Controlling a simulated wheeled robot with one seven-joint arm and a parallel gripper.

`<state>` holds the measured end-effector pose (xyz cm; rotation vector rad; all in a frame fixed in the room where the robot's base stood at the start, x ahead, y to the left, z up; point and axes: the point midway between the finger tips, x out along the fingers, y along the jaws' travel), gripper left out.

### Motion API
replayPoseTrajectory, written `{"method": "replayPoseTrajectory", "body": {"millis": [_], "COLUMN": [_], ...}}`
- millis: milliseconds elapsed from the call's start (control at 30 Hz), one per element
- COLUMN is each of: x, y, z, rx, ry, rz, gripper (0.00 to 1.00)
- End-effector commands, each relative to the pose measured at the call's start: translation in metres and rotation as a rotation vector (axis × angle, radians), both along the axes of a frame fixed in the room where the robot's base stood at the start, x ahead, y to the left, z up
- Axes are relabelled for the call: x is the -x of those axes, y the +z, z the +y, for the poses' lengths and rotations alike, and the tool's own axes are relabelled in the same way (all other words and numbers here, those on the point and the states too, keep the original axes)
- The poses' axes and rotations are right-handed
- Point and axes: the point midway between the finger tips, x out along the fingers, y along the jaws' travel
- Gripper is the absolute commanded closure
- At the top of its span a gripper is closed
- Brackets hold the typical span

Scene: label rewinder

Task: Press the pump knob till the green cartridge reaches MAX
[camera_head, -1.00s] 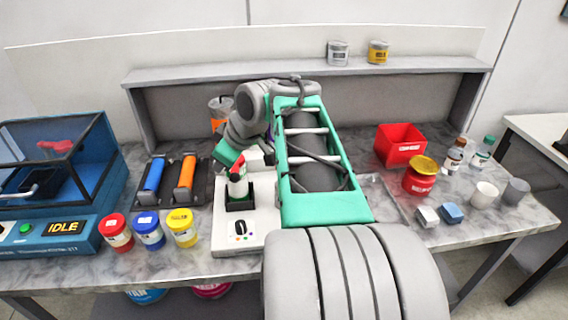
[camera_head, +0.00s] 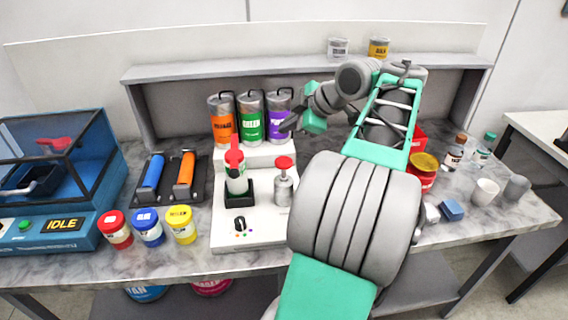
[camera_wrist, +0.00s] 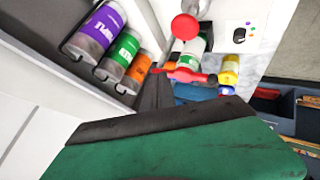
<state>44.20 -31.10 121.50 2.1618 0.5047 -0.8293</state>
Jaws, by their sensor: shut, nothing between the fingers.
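The pump knob (camera_head: 284,163) is a red cap on a grey metal cylinder at the right of the white pump station (camera_head: 254,228). It also shows as a red disc in the wrist view (camera_wrist: 185,26). The green cartridge (camera_head: 237,184) stands upright in a dark holder left of the knob, with a red nozzle on top. Its body looks pale above and green below; a MAX mark is too small to read. My gripper (camera_head: 288,124) is shut and empty, above and behind the knob, in front of the purple canister. It touches neither knob nor cartridge.
Orange (camera_head: 222,120), green (camera_head: 251,117) and purple (camera_head: 279,112) canisters stand behind the station. Red, blue and yellow jars (camera_head: 181,225) stand left of it, near the rollers (camera_head: 152,177). A red-and-yellow jar (camera_head: 422,172) is at right, partly behind my arm.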

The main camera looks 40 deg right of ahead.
Motion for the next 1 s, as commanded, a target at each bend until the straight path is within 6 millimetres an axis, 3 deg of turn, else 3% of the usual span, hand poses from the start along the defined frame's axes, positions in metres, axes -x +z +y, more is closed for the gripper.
{"method": "replayPoseTrajectory", "body": {"millis": [100,433,1000], "x": [0.000,0.000,0.000], "y": [-0.024,-0.070,-0.073], "z": [0.000,0.000,0.000], "rx": [-0.002,-0.001,-0.001], "ry": [0.000,0.000,0.000], "rz": [0.000,-0.001,0.001], "gripper": [1.00,1.00,1.00]}}
